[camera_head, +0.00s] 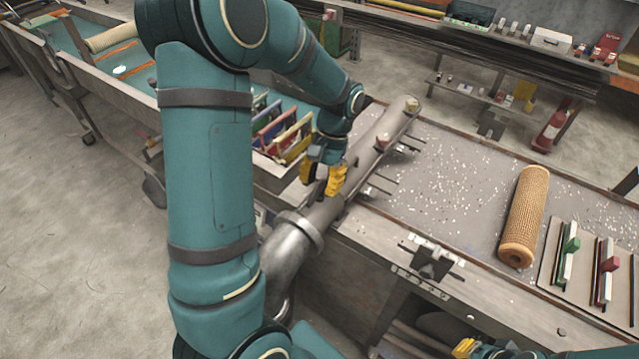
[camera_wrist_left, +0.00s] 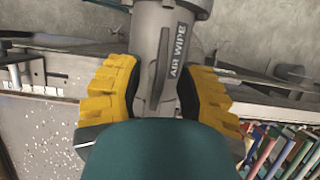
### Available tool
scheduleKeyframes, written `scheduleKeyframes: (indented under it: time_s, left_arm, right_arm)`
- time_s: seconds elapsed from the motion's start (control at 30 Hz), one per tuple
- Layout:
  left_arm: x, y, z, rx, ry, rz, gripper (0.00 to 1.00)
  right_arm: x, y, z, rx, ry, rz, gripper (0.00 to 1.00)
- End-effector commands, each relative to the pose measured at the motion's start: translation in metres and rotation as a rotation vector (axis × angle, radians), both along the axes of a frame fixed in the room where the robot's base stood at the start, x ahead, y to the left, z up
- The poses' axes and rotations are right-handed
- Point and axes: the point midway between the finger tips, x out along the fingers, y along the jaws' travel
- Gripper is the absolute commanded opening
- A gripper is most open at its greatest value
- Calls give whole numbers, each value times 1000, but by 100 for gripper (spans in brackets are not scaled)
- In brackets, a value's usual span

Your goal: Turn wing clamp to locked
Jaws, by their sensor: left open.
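The grey metal tube (camera_head: 376,140) runs diagonally along the bench edge. In the left wrist view its grey body (camera_wrist_left: 180,25) is lettered "AIR WIPE". A slim grey wing-shaped lever (camera_wrist_left: 158,68), which looks like the wing clamp, lies along the body beside the lettering. My left gripper (camera_head: 323,180) is open over the tube. Its yellow fingers (camera_wrist_left: 158,95) stand on either side of the lever and the body, with gaps visible. I cannot tell whether they touch. My right gripper (camera_head: 466,347) shows only as a yellow tip at the bottom edge.
A tan mesh cylinder (camera_head: 525,215) lies on the speckled bench (camera_head: 455,190), right of the tube. A board (camera_head: 548,262) with coloured pieces is farther right. Thin rods (camera_head: 382,190) stick out from the tube's right side. Coloured frames (camera_head: 292,140) stand close behind my left gripper.

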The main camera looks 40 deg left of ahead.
Motion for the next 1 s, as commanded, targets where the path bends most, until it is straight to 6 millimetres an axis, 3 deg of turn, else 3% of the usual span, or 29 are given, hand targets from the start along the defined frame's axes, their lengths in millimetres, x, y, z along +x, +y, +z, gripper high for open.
scheduleKeyframes:
  time_s: [0.53,0.7,1.0]
  left_arm:
    - [38,5,90,0,-3,0,37]
    - [43,5,103,0,-2,-1,37]
    - [43,5,106,-1,0,-1,37]
  right_arm:
    - [0,0,0,0,0,0,0]
    - [0,0,0,0,0,0,0]
    - [0,0,0,0,0,0,0]
